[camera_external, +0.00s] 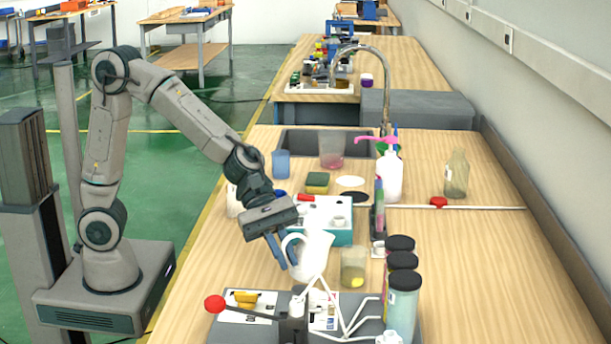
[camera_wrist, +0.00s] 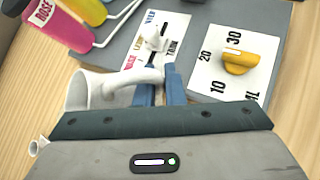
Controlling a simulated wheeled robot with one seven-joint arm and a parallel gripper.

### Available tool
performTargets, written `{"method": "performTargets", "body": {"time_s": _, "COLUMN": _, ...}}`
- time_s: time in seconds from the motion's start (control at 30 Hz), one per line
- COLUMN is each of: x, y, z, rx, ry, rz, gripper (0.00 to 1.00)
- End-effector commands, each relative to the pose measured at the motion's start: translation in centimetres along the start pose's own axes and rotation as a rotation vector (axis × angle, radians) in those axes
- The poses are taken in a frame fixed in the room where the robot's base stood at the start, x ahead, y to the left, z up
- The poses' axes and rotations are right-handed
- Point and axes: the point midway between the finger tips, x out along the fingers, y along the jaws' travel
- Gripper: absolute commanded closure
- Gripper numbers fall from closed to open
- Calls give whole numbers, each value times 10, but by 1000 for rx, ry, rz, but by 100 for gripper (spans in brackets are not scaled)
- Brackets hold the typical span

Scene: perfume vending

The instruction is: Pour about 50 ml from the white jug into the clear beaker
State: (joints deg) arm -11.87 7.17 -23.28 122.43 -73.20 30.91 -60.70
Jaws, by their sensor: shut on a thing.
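The white jug (camera_external: 314,256) is roughly upright at the middle of the near table, with its handle on the left. My gripper (camera_external: 285,255) is shut on this handle with its blue fingers. In the wrist view the gripper (camera_wrist: 161,82) has the white handle between its fingers, and the jug (camera_wrist: 88,92) shows at left, partly hidden by the gripper body. A clear beaker (camera_external: 354,268) stands just right of the jug, with a yellow patch showing low in it. I cannot tell whether the jug's base touches the table. The beaker is not seen in the wrist view.
A dispenser with a red-knobbed lever (camera_external: 215,304), a yellow dial (camera_wrist: 238,62) and several black-capped bottles (camera_external: 403,300) stands in front. A teal-sided box (camera_external: 340,235) is behind the jug. A pink-topped pump bottle (camera_external: 390,178) stands further back. The table's right side is mostly clear.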

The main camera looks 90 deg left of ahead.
Motion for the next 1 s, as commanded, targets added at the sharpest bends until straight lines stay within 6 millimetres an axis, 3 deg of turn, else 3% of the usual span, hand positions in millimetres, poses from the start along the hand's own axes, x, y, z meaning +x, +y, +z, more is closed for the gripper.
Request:
{"method": "performTargets", "body": {"time_s": 0.43, "x": 2, "y": -19, "z": 4, "rx": 202, "ry": 38, "rz": 157, "gripper": 100}}
{"method": "performTargets", "body": {"time_s": 1.0, "x": 8, "y": -28, "z": -1, "rx": 326, "ry": 65, "rz": 253, "gripper": 100}}
